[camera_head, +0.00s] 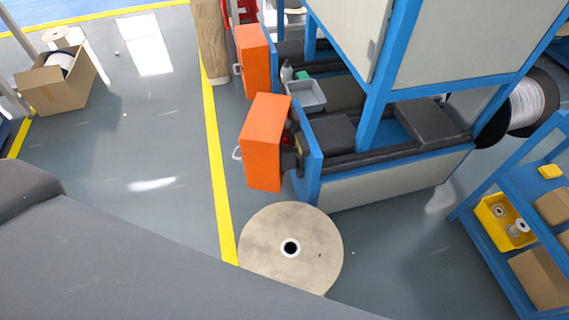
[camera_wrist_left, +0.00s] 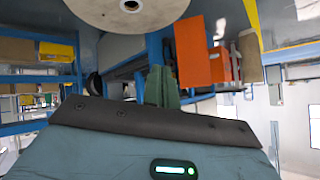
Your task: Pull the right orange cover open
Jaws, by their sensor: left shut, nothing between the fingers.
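Two orange covers stand at the left end of the blue machine. The nearer one (camera_head: 265,142) is boxy, with a pale handle (camera_head: 237,153) on its left side. Dark machine parts show just to its right. The farther orange cover (camera_head: 253,62) stands behind it, also with a handle. In the left wrist view, which is upside down, a large orange cover (camera_wrist_left: 199,53) and a smaller orange one (camera_wrist_left: 221,66) show beyond the fingers. My left gripper (camera_wrist_left: 162,86) is shut and empty, apart from the covers. My right gripper is in neither view.
A wooden reel (camera_head: 315,245) stands in front of the nearer cover. A wooden post (camera_head: 211,40) is near the farther cover. A cardboard box (camera_head: 50,92) sits far left. A blue shelf (camera_head: 500,245) stands right. The floor left of the covers is clear.

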